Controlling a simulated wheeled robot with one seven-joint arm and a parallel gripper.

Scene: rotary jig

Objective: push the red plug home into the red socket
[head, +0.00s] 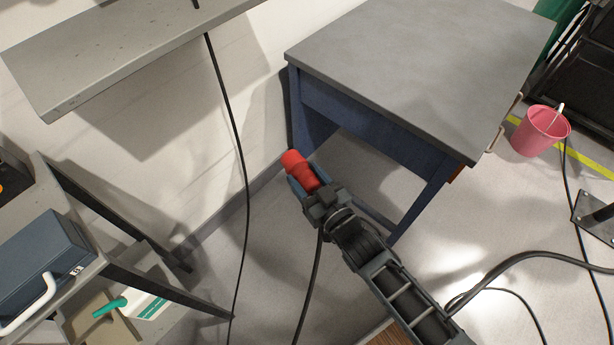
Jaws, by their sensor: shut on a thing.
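The red plug (299,168) is held at the end of my outstretched arm, in the middle of the head view. It points up and to the left, toward the wall. My gripper (302,184) is shut on the plug, with a finger showing along its left side. A dark cable hangs down from below the gripper; where it joins the plug is hidden. The plug is in the air, apart from the table and the wall in the picture. I see no red socket in this view.
A blue table with a grey top (420,65) stands right of the plug. A grey shelf (130,50) juts out upper left, with a black cable (236,140) hanging down. A blue case (45,265) sits on a bench lower left. A pink bucket (538,135) stands far right.

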